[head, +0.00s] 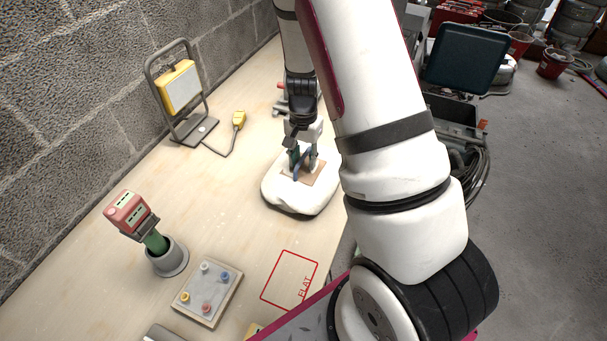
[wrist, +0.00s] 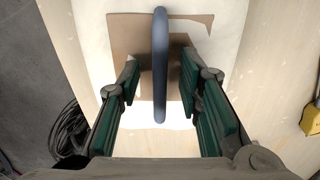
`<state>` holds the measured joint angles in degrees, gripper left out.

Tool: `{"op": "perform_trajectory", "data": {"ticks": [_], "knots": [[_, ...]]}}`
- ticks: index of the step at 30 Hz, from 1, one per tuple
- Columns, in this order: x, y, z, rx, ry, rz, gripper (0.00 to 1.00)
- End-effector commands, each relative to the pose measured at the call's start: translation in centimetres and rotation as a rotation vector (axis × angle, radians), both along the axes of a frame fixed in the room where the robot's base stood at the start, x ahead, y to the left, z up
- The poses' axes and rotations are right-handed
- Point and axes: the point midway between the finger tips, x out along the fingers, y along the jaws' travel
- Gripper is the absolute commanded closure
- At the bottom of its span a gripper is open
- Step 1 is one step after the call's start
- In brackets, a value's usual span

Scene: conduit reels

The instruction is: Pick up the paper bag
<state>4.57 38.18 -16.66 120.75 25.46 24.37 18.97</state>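The paper bag (head: 290,200) looks like a white, lumpy sack lying on the bench, with a brown patch (head: 318,172) on top. In the wrist view the white bag (wrist: 228,25) and brown patch (wrist: 133,35) lie below my gripper. A blue-grey handle (wrist: 160,112) stands up from the patch. My gripper (wrist: 159,82) is open, with one green-padded finger on each side of the handle and a gap on both sides. In the head view my gripper (head: 303,158) is low over the bag's top and hides part of it.
A yellow work lamp (head: 180,88) stands by the block wall. A red-headed tool sits in a grey cup (head: 170,258), beside a board with coloured knobs (head: 207,292). A red outlined rectangle (head: 289,279) on the bench is empty. Carts and reels stand beyond the bench.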

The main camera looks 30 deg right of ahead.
Motion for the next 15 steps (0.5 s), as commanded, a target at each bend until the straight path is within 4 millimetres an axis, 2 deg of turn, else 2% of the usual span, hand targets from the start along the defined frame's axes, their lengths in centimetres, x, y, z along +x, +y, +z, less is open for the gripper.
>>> {"op": "perform_trajectory", "data": {"ticks": [1,4,15], "knots": [[0.00,-0.01,0.01,0.000,0.000,0.000,0.76],[0.00,-0.01,0.02,0.000,0.000,0.000,0.99],[0.02,-0.02,0.05,-0.001,0.000,0.000,1.00]]}}
